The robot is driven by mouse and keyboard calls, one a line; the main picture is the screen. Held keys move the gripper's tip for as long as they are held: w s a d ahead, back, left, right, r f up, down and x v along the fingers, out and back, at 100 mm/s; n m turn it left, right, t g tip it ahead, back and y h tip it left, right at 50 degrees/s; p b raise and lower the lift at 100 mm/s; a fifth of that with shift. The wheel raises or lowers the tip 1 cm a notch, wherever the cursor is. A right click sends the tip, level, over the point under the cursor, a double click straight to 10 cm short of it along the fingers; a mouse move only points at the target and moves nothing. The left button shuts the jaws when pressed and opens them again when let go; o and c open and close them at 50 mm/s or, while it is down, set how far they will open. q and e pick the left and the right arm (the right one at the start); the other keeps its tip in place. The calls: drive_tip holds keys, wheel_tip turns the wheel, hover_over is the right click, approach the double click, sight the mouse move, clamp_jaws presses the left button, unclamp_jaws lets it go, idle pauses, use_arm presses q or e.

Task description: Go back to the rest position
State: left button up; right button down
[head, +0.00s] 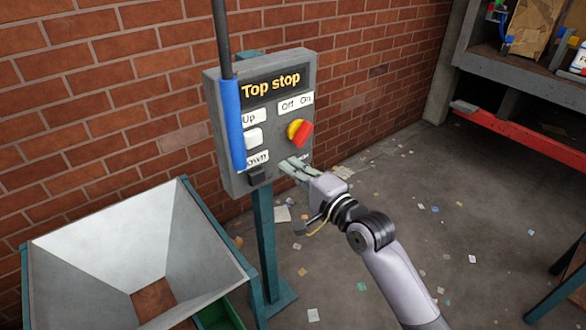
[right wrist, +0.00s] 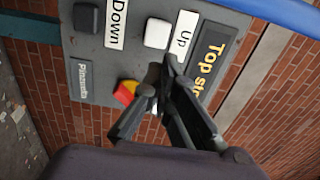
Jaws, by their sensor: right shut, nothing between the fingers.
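My right gripper (head: 292,167) is shut and empty. In the head view its fingertips are in front of the lower part of a grey control box (head: 228,131), right of the black Down button (head: 257,175). The box shows a "Top stop" display (head: 270,86), a white Up button (head: 253,137) and a red and yellow rotary switch (head: 300,131) under the Off and On labels. In the right wrist view the shut fingers (right wrist: 172,70) point toward the panel (right wrist: 100,58), near the white button (right wrist: 158,33). I cannot tell whether they touch it. My left gripper is not in view.
A blue sleeve (head: 232,125) on a dark pole runs along the box's left side. A teal post (head: 265,240) carries the box. A metal hopper (head: 100,250) stands at the lower left. A shelf with a red beam (head: 530,135) is at the right. Scraps litter the open floor.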

idle(0.3)
drive_tip(key=d+f+n+g+h+b, duration=0.1)
drive_tip(key=d+f+h, duration=0.15)
drive_tip(key=f, duration=1.05)
drive_tip(key=d+f+n+g+h, duration=0.15)
drive_tip(key=d+f, duration=0.25)
drive_tip(key=f, duration=0.8)
drive_tip(key=s+d+f+n+g+h, duration=0.1)
drive_tip(key=s+d+f, duration=0.1)
drive_tip(key=s+f, duration=0.35)
drive_tip(key=s+d+f+n+g+h, duration=0.1)
drive_tip(key=s+d+f, duration=0.15)
drive_tip(key=f, duration=0.65)
drive_tip(key=s+d+f+n+g+h, duration=0.1)
drive_tip(key=s+f+g, duration=0.1)
drive_tip(key=s+f, duration=0.4)
drive_tip(key=s+d+f+n+g+h+b, duration=0.1)
drive_tip(key=s+d+f+n+g, duration=0.1)
drive_tip(key=s+f, duration=0.7)
drive_tip(key=s+d+f+n+g+h+b, duration=0.1)
drive_tip(key=s+d+f+n+g, duration=0.15)
drive_tip(key=s+f, duration=0.65)
drive_tip(key=s+d+f+n+g, duration=0.1)
drive_tip(key=s+f+n, duration=0.1)
drive_tip(key=s, duration=0.9)
drive_tip(key=s+d+f+n+g+h, duration=0.1)
drive_tip(key=s+d+f+g, duration=0.1)
drive_tip(key=s, duration=0.8)
drive_tip(key=shift+s+f+n, duration=0.4)
drive_tip(key=shift+f, duration=0.4)
